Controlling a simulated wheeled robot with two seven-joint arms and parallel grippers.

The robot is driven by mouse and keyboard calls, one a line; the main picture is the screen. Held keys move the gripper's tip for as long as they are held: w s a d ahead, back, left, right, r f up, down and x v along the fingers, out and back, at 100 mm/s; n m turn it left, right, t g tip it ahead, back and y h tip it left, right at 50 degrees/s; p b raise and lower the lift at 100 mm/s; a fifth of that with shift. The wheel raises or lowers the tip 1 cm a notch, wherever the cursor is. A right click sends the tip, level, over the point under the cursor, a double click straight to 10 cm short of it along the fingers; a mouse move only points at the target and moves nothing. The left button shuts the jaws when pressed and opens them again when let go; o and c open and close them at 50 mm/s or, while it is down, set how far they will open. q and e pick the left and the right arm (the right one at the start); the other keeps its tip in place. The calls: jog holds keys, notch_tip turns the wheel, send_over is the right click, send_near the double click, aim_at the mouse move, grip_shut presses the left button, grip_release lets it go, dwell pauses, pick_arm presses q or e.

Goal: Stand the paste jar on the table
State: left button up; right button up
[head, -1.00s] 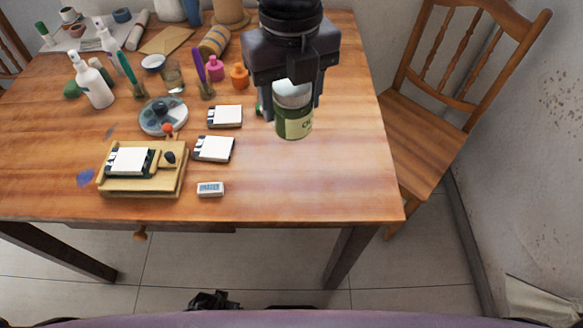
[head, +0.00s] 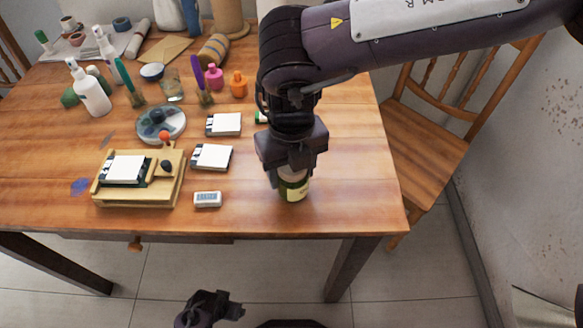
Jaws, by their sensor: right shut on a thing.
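The paste jar (head: 294,189) has a pale lid and a green and cream label. It is upright at the front right of the wooden table (head: 345,185). My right gripper (head: 291,178) comes down from above and is shut on the jar, hiding most of its upper part. The jar's base appears at or very close to the table top; I cannot tell if it touches. My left gripper (head: 228,306) is low at the bottom of the head view, in front of the table and empty; its jaw opening is unclear.
A white eraser (head: 207,199) lies left of the jar. The table right of the jar is clear. A wooden chair (head: 420,145) stands at the right.

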pick_arm(q)
jog(key=shift+s, duration=0.15)
pick_arm(e)
jog(key=shift+f, duration=0.1)
jog(key=o, duration=1.2)
pick_arm(q)
jog(key=shift+w+d+r, duration=0.1)
jog(key=shift+w+r, duration=0.1)
jog(key=shift+r, duration=0.05)
pick_arm(e)
notch_tip(320, 180, up, 12)
jog(key=shift+r+p, duration=0.2)
jog(key=shift+p, duration=0.4)
pick_arm(q)
jog(key=s+f, duration=0.1)
jog(key=s+a+f, duration=0.1)
jog(key=f, duration=0.1)
jog(key=shift+s+a+f, duration=0.1)
jog(key=shift+a+f, duration=0.05)
